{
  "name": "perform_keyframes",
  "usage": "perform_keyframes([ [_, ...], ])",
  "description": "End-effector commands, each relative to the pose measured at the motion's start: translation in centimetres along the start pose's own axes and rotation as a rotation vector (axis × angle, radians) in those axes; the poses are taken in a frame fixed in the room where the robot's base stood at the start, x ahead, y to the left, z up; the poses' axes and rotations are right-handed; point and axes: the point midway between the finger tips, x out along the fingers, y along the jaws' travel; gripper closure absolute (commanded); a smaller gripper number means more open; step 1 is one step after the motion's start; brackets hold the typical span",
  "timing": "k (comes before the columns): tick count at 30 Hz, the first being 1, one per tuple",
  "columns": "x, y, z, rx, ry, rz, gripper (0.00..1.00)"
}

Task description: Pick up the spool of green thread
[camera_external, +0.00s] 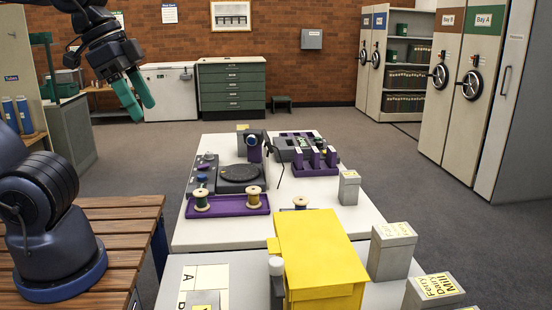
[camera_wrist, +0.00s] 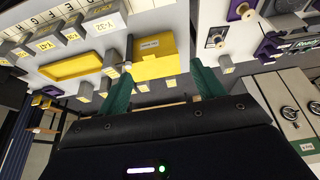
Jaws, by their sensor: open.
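The spool of green thread (camera_external: 202,199) stands upright at the left end of a purple tray (camera_external: 228,207) on the white table. A spool of yellow-gold thread (camera_external: 253,196) stands at the tray's right end. Another spool (camera_external: 300,202) with dark thread is partly hidden behind a yellow box. My gripper (camera_external: 134,96) has green fingers, is open and empty, and hangs high to the left of the table, well apart from the spools. In the wrist view my gripper (camera_wrist: 160,70) shows its two fingers spread; I cannot make out the green spool there.
The yellow box (camera_external: 318,250) stands at the front, with grey boxes (camera_external: 391,248) to its right. A grey and purple device (camera_external: 240,176) stands behind the tray. A slatted wooden bench (camera_external: 110,235) is at left. Shelving units (camera_external: 470,90) stand at right; open floor lies between.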

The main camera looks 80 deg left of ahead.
Motion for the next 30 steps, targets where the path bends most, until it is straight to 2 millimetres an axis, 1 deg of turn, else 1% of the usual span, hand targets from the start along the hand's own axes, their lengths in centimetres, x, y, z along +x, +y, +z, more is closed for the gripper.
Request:
perform_keyframes([
  [1, 0.0, 0.0, 0.0, 0.000, 0.000, 0.000, 0.33],
  [2, 0.0, 0.0, 0.0, 0.000, 0.000, 0.000, 0.39],
  [3, 0.0, 0.0, 0.0, 0.000, 0.000, 0.000, 0.41],
  [11, 0.0, -0.1, -0.1, -0.002, -0.001, -0.001, 0.41],
  [14, 0.5, -0.5, -0.4, -0.023, -0.009, -0.005, 0.41],
  [16, 1.1, -1.1, -1.0, -0.052, -0.021, -0.010, 0.41],
  [20, 3.0, -3.0, -2.5, -0.135, -0.052, -0.027, 0.41],
  [23, 4.7, -4.9, -3.5, -0.209, -0.077, -0.041, 0.41],
  [30, 9.0, -9.9, -5.2, -0.384, -0.132, -0.074, 0.41],
])
